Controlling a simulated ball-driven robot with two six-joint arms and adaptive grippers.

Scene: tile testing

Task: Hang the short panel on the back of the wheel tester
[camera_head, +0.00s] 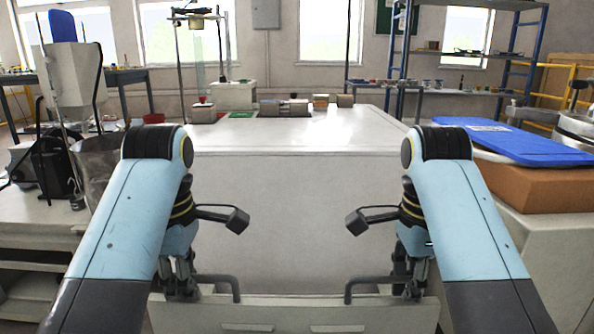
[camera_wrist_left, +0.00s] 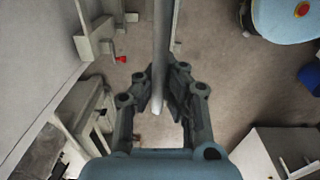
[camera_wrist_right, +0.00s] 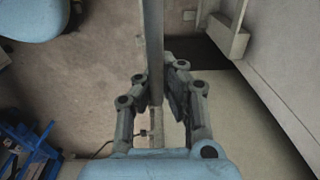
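The short panel (camera_head: 290,312) is a pale flat board at the bottom of the head view, with a grey bent handle near each end. Its lower part is cut off. My left gripper (camera_head: 182,288) is closed around its left handle; the handle's bar (camera_wrist_left: 161,60) runs between the fingers in the left wrist view. My right gripper (camera_head: 408,285) is closed around the right handle, whose bar (camera_wrist_right: 153,50) shows in the right wrist view. Finger contact is partly hidden. A large white box-shaped body (camera_head: 280,180), apparently the wheel tester, stands beyond the panel.
A blue board (camera_head: 525,143) lies on an orange-brown block (camera_head: 540,188) at right. A black device (camera_head: 42,160) and a metal container stand on a bench at left. Small blocks (camera_head: 294,108) line the white body's far edge. Floor shows below both wrists.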

